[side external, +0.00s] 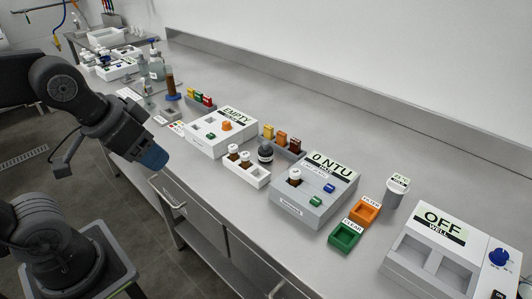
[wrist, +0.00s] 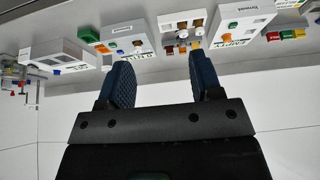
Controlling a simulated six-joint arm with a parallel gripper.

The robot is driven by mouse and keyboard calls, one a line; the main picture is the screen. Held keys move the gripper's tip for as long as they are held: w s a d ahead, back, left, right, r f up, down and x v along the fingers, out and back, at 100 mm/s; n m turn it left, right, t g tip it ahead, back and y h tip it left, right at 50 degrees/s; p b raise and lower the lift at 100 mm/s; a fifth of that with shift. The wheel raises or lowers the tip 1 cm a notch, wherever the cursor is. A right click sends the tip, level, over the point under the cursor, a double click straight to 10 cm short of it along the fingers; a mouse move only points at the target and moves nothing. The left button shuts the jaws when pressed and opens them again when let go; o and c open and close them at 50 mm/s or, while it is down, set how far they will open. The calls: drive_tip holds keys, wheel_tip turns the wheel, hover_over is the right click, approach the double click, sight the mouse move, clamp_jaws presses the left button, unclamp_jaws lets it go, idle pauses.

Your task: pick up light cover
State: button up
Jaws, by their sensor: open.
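The grey meter (side external: 312,195) reads 0 NTU. A white EMPTY box (side external: 221,132), green CLEAR tray (side external: 345,236), orange FILTER tray (side external: 365,212) and white OFF unit (side external: 440,250) stand along the bench. A back ledge (side external: 400,137) bounds it.

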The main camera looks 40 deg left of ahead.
idle(0.4)
drive_tip(key=n+g+y, duration=0.4)
drive_tip(key=n, duration=0.9)
hover_over(267, 145)
drive_tip(key=s+d, duration=0.1)
drive_tip(key=d, duration=0.3)
wheel_tip(267, 145, down, 10)
drive_tip(key=shift+n, duration=0.3)
drive_tip(key=x, duration=0.7)
drive_tip(key=shift+a+f, duration=0.25)
drive_tip(key=shift+f, duration=0.05)
drive_tip(key=shift+s+x, duration=0.2)
drive_tip(key=shift+x, duration=2.95)
drive_tip(key=c, duration=0.6)
drive_tip(key=shift+r, duration=0.2)
